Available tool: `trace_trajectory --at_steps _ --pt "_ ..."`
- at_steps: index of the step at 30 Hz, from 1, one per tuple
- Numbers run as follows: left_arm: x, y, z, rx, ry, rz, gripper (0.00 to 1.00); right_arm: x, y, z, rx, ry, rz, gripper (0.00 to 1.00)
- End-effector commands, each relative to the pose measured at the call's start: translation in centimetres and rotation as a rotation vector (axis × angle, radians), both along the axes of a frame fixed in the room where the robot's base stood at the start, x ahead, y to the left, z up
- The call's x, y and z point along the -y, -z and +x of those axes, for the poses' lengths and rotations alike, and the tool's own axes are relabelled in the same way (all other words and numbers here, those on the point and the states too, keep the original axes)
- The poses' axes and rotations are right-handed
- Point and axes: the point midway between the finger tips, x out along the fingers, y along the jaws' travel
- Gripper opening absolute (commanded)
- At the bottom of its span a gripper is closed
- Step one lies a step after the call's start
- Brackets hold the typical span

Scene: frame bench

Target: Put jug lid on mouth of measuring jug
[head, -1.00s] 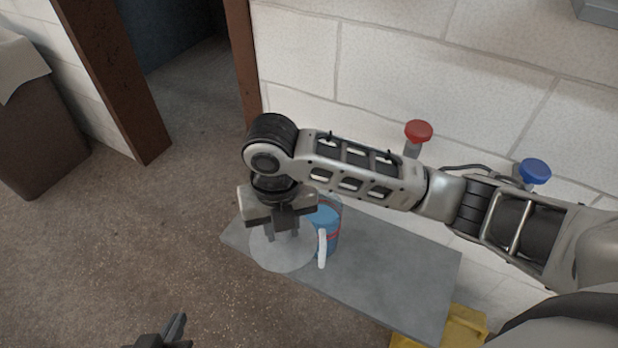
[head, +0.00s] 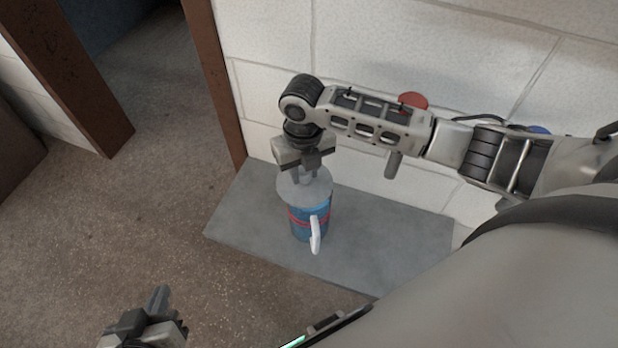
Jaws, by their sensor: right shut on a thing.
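The measuring jug (head: 308,226), blue with red bands and a white handle (head: 316,234), stands upright on the grey bench. The jug lid (head: 304,189), a pale grey disc, is at the jug's top and hides its mouth. I cannot tell whether the lid touches the rim or hovers just over it. My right gripper (head: 304,174) points down from above and is shut on the lid's middle. My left gripper (head: 160,312) is at the lower left, away from the bench, only partly seen, and its jaws are unclear.
The grey bench (head: 390,235) has bare room right and left of the jug. A pale block wall stands behind it, with a red knob (head: 413,101) and a blue knob (head: 540,130) partly behind my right arm. A brown door post (head: 215,85) is at the left.

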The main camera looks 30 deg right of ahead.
Motion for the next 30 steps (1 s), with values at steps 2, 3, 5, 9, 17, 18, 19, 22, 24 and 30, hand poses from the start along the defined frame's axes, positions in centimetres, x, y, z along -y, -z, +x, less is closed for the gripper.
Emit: trace_trajectory --at_steps 2,3,5,9,17,18,19,22,24,30 --pt "0.0 0.0 0.0 0.002 0.000 -0.002 0.00 0.5 0.6 0.2 0.001 0.002 0.000 0.02" --pt "0.0 0.0 0.0 0.001 0.000 -0.003 0.00 0.6 0.8 0.3 0.001 0.002 0.001 0.02" --pt "0.0 0.1 0.0 0.002 -0.001 -0.003 0.00 0.9 1.1 0.4 0.001 0.001 0.000 0.02" --pt "0.1 0.4 0.1 0.003 -0.001 -0.007 0.00 1.4 3.2 0.4 -0.003 0.001 0.000 0.02" --pt "0.1 0.3 0.1 0.006 -0.002 -0.013 0.00 1.4 4.8 0.5 0.002 0.000 -0.001 0.02" --pt "0.1 0.2 0.1 0.005 -0.002 -0.013 0.00 1.4 4.8 0.5 0.002 0.000 -0.001 0.02" --pt "0.1 0.3 0.1 0.005 -0.002 -0.013 0.00 1.4 4.8 0.5 0.002 0.000 -0.001 0.02" --pt "0.1 0.3 0.0 0.002 -0.003 -0.014 0.00 1.4 4.8 0.5 0.002 0.000 -0.001 0.02" --pt "0.1 0.4 -0.1 0.000 -0.003 -0.014 0.00 1.4 5.0 0.5 0.002 0.000 -0.001 0.02" --pt "0.1 0.5 -0.2 -0.003 -0.003 -0.016 0.00 1.4 5.1 0.5 0.001 0.000 -0.001 0.49"
